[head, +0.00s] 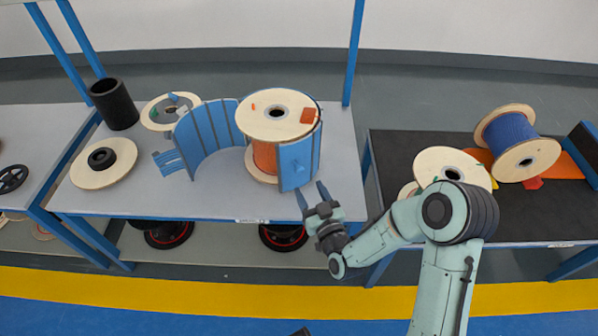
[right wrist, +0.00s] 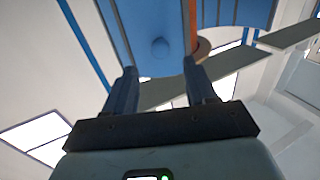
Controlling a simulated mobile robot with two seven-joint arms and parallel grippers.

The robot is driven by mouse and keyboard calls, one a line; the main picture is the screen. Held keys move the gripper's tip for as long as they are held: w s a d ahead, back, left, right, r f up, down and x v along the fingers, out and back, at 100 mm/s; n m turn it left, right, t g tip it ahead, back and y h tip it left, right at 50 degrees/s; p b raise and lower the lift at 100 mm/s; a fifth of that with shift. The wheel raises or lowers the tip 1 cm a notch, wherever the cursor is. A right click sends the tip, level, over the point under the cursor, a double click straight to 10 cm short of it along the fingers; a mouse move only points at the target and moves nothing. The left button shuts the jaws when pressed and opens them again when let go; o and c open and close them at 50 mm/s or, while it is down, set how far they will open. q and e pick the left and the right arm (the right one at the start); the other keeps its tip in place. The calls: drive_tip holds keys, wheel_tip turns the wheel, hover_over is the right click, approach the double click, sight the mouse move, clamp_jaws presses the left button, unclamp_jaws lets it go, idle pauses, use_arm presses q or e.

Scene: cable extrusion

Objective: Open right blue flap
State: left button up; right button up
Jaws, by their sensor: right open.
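The right blue flap (head: 297,165) is a curved blue panel standing upright against the front right of a large wooden spool (head: 258,122) wound with orange cable. The left blue flap (head: 208,130) is swung out to the left, away from the spool. My right gripper (head: 311,190) is open and empty, just in front of and below the right flap. In the right wrist view, its two fingers (right wrist: 163,76) point at a blue panel (right wrist: 190,15) with a round knob (right wrist: 160,47), which lies beyond the fingertips.
The spool stands on a grey table (head: 215,193) with a blue frame post (head: 353,55) at its back right. A black cylinder (head: 114,104) and a wooden disc (head: 104,164) are at the left. A dark table (head: 520,212) with a blue-wound spool (head: 517,140) stands right.

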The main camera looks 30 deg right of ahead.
sight(300, 173)
drive_tip(key=w, duration=0.2)
drive_tip(key=w+d, duration=0.1)
drive_tip(key=w, duration=0.5)
drive_tip(key=shift+w+d+b, duration=0.15)
drive_tip(key=shift+w+b, duration=0.05)
drive_tip(key=shift+b, duration=0.2)
clamp_jaws()
